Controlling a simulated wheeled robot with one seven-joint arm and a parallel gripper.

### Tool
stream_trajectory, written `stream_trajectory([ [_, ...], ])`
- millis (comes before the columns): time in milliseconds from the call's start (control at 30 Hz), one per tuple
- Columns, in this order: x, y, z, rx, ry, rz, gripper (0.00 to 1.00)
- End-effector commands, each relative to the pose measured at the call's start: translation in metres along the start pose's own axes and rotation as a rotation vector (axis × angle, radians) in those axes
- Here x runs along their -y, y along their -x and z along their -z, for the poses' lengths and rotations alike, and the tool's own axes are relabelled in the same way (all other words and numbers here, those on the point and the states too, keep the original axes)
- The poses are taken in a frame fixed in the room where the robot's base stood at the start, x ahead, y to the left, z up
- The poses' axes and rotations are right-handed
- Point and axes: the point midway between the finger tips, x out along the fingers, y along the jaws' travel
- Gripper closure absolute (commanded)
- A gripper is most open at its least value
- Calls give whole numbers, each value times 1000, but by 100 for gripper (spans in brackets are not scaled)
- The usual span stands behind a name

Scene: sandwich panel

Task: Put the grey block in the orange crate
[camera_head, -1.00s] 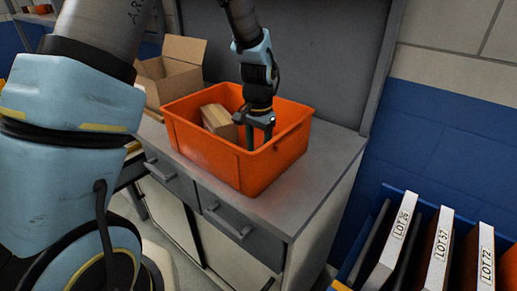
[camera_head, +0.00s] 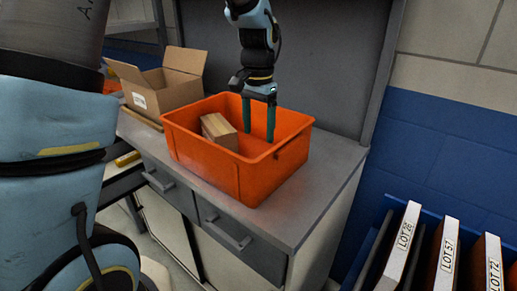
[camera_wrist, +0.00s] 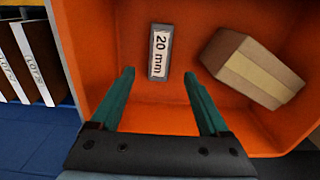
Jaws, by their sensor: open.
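The orange crate (camera_head: 222,170) stands on the grey cabinet top. The grey block (camera_wrist: 160,52), with a white label reading "20 mm", lies on the crate's floor in the wrist view. It is hidden in the head view. My gripper (camera_head: 258,138) points down over the crate, its green fingers reaching below the rim level in the picture. In the wrist view the fingers (camera_wrist: 160,86) are spread wide and empty, with the block beyond and between their tips, apart from them.
A small brown carton (camera_head: 219,130) lies in the crate beside the block; it also shows in the wrist view (camera_wrist: 251,68). An open cardboard box (camera_head: 164,86) stands behind left. A blue bin holds labelled LOT binders (camera_head: 445,250) at lower right. The cabinet top right of the crate is clear.

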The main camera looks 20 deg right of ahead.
Motion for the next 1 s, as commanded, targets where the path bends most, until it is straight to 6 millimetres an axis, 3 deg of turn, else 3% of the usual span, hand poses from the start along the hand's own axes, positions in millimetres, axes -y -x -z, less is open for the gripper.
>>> stream_trajectory([
  [233, 0, 25, 0, -1, 0, 0, 21],
  [767, 0, 28, 0, 0, -1, 0, 21],
  [1000, 0, 68, 0, 0, -1, 0, 21],
])
